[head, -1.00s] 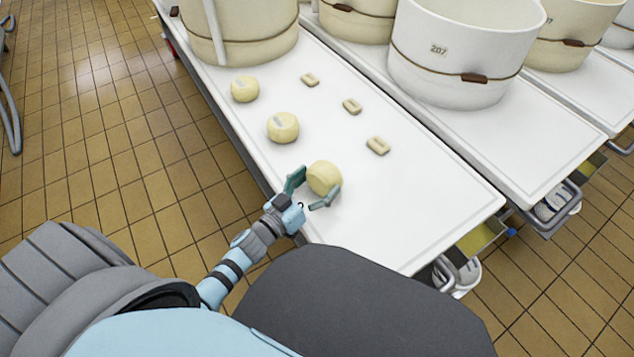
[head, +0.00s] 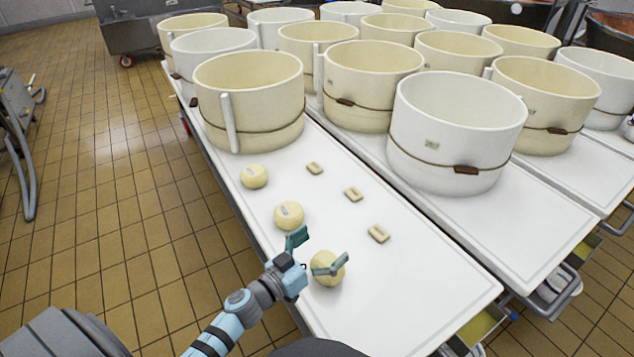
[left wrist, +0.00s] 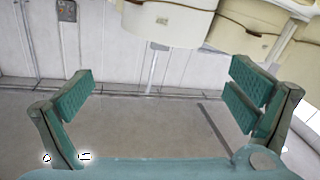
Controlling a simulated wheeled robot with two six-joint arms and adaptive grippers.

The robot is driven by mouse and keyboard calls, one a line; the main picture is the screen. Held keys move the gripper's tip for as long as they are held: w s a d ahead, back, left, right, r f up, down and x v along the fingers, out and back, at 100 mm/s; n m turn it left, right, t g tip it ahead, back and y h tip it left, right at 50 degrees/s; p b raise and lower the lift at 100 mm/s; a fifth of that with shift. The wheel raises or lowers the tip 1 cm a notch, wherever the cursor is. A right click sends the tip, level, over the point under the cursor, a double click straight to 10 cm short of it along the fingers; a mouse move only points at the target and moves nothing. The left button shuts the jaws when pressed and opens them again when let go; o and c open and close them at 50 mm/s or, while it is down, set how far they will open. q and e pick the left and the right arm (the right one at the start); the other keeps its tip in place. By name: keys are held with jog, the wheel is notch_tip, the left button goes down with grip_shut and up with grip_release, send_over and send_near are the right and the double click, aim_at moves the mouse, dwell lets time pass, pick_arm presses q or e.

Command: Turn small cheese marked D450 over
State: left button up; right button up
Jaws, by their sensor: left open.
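Three small pale-yellow round cheeses stand in a row along the left side of the white table (head: 420,300): a near one (head: 325,276), a middle one (head: 288,216) and a far one (head: 254,177). The middle and far ones show grey marks on top; I cannot read D450 on any. My left gripper (head: 316,252) is open and empty beside the near cheese, with one finger in front of it, hiding part of it. In the left wrist view my open fingers (left wrist: 165,95) have no cheese between them. My right gripper is not in view.
Three small oblong pieces (head: 378,234) lie in a row right of the cheeses. A large cream vat (head: 250,95) stands behind them, and a white vat (head: 455,130) stands to the right. The table's near right part is clear. Tiled floor (head: 100,250) lies left.

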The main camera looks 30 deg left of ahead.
pick_arm(q)
jog(key=s+r+m+g+h+p, duration=0.1)
jog(key=s+r+m+h+p, duration=0.1)
jog(key=r, duration=0.9)
jog(key=s+d+r+m+g+h+p, duration=0.1)
jog(key=s+r+m+g+h+p, duration=0.1)
jog(key=r, duration=0.8)
jog(key=s+h+p, duration=0.1)
jog(key=h+p, duration=0.1)
jog(key=shift+s+d+r+m+g+h, duration=0.2)
jog(key=shift+s+r+m+g+h, duration=0.1)
jog(key=shift+s+r+m, duration=0.1)
